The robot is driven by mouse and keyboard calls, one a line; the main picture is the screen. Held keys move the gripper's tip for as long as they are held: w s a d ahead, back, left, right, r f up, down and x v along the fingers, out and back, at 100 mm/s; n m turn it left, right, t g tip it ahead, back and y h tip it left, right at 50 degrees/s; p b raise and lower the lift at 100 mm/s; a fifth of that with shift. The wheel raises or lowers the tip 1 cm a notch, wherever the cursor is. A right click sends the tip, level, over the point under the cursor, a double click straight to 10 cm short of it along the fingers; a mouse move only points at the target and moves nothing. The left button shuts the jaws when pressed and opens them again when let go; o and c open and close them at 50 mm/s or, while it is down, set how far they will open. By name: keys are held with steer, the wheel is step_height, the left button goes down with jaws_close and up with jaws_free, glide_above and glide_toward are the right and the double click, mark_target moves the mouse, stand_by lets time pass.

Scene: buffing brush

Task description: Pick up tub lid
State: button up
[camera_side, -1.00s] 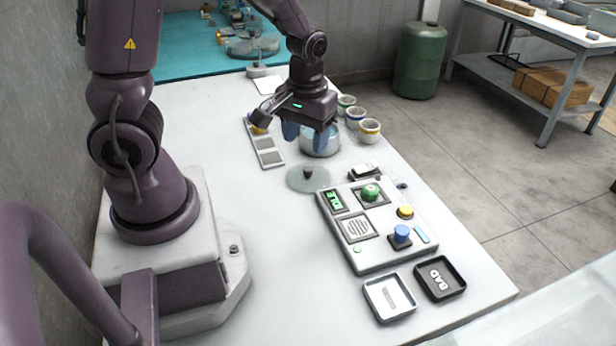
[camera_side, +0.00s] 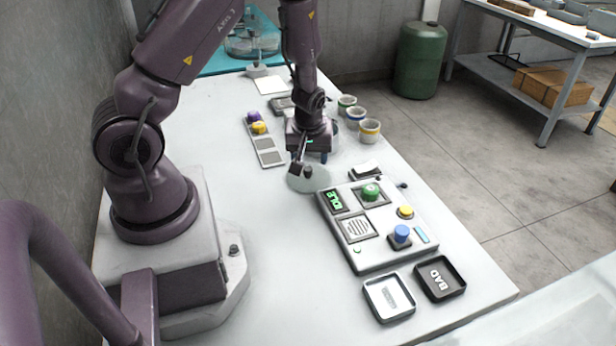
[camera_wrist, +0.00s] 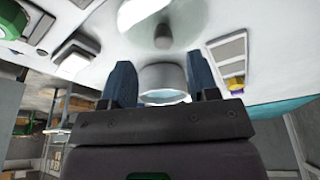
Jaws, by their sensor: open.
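The tub lid (camera_side: 313,184) is a pale translucent disc lying flat on the white table. Its dark knob shows in the wrist view (camera_wrist: 163,36), with the lid (camera_wrist: 138,14) at the top of that picture. My gripper (camera_side: 310,158) is above the table by the far edge of the lid in the side view and partly covers it. It points down, open and empty. In the wrist view my gripper (camera_wrist: 160,62) has its two blue fingers apart, with the knob beyond them. The grey tub (camera_wrist: 163,77) shows between the fingers; in the side view it is mostly hidden.
A control panel (camera_side: 345,254) with buttons stands to the right of the lid. A strip of square pads (camera_side: 266,151) with purple and yellow pieces lies to the left. Several small pots (camera_side: 369,131) line the far edge. Two trays (camera_side: 388,299) are at the front; the near-left table is clear.

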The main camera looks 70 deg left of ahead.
mark_target(308, 169)
steer(key=x, duration=0.5)
steer(key=shift+s, duration=0.2)
steer(key=shift+c, duration=0.3)
steer(key=c, duration=1)
